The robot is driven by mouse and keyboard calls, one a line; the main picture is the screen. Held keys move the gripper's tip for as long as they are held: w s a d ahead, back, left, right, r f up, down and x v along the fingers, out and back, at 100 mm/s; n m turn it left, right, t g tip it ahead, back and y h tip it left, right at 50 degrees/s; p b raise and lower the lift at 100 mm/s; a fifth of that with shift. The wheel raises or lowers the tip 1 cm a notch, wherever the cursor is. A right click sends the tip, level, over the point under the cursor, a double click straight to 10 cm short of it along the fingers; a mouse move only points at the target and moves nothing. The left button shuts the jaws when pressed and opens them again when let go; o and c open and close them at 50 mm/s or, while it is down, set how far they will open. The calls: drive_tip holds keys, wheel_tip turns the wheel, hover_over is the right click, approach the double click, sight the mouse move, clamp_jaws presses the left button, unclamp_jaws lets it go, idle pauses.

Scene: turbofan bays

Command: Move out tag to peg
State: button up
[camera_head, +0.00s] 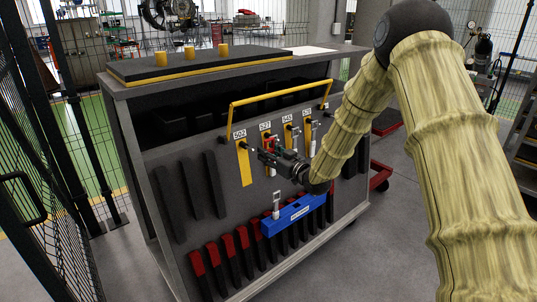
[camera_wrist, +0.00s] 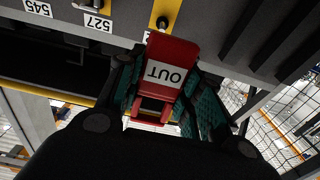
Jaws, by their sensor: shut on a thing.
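The red OUT tag (camera_wrist: 172,52) is between the fingers of my gripper (camera_wrist: 160,100) in the wrist view, its white label reading upside down. My gripper (camera_head: 263,156) is shut on it in front of the cart panel. In the wrist view a dark peg (camera_wrist: 162,22) on a yellow strip shows just beyond the tag's far edge. The tag and peg look apart there, but depth is hard to tell. In the head view the 502 peg (camera_head: 242,145) looks bare, left of my gripper. My gripper and the tag partly cover the 527 strip.
The cart panel (camera_head: 165,150) carries further labelled pegs with hanging tags at right. A yellow rail (camera_head: 275,94) runs above the pegs. A mesh fence (camera_head: 35,200) stands at left.

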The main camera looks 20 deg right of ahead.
drive_tip(key=shift+s+d, duration=0.15)
drive_tip(key=shift+d, duration=0.3)
drive_tip(key=shift+r+p, duration=0.3)
drive_tip(key=shift+r, duration=0.35)
idle(0.3)
drive_tip(key=v, duration=0.7)
drive_tip(key=shift+s+p, duration=0.2)
drive_tip(key=shift+p, duration=0.15)
idle(1.0)
idle(0.5)
